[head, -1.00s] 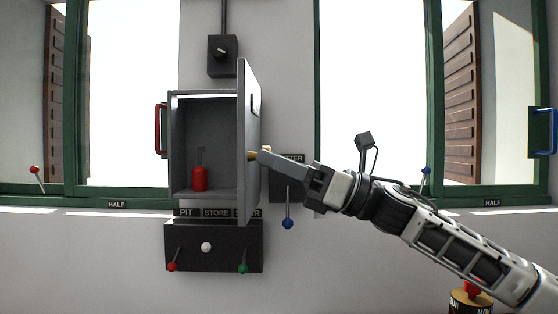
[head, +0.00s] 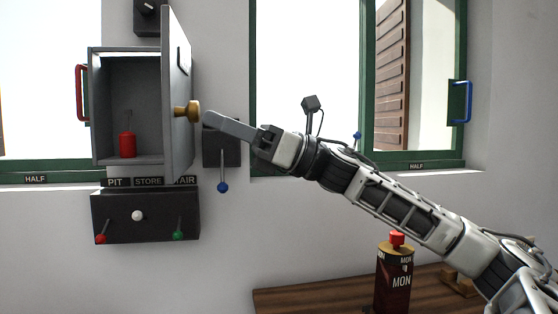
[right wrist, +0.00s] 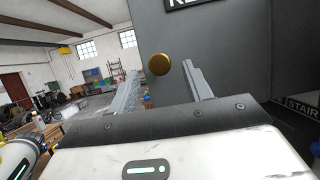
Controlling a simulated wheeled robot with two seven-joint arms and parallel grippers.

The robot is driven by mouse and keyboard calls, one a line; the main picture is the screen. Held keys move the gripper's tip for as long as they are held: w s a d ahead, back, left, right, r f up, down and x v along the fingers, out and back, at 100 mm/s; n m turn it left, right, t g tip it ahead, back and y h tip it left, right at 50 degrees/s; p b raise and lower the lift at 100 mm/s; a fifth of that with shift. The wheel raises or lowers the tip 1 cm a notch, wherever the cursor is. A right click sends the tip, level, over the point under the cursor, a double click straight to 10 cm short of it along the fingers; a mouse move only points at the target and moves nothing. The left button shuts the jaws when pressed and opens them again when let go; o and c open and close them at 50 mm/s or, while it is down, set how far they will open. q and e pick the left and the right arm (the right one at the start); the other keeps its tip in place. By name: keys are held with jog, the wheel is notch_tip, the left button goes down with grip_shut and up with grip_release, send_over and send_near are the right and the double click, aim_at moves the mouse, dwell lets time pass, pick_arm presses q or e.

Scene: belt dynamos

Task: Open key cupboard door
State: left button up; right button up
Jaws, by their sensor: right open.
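The grey key cupboard (head: 91,110) hangs on the wall in the left part of the head view. Its door (head: 178,120) stands swung out toward me, hinged on the cupboard's right side. A brass knob (head: 188,111) sticks out from the door's outer face; it also shows in the right wrist view (right wrist: 159,64). A red-tagged thing (head: 127,145) is inside the cupboard. My right gripper (head: 207,118) is open and empty, its fingertips just right of the knob and apart from it. In the right wrist view the knob lies beyond and between the fingers. My left gripper is not in view.
Below the cupboard is a dark box with coloured levers (head: 145,216). A dark lever plate (head: 221,150) is on the wall behind my fingers. A can with a red cap (head: 395,280) stands on a wooden bench (head: 335,297) at lower right.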

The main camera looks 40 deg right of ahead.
pick_arm(q)
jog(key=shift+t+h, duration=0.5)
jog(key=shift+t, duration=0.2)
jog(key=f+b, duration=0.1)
jog(key=b, duration=0.3)
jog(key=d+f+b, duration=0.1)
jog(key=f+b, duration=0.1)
jog(key=b, duration=0.2)
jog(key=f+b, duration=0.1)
jog(key=b, duration=0.3)
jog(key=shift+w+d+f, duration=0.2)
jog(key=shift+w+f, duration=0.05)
pick_arm(e)
jog(key=v, duration=1.3)
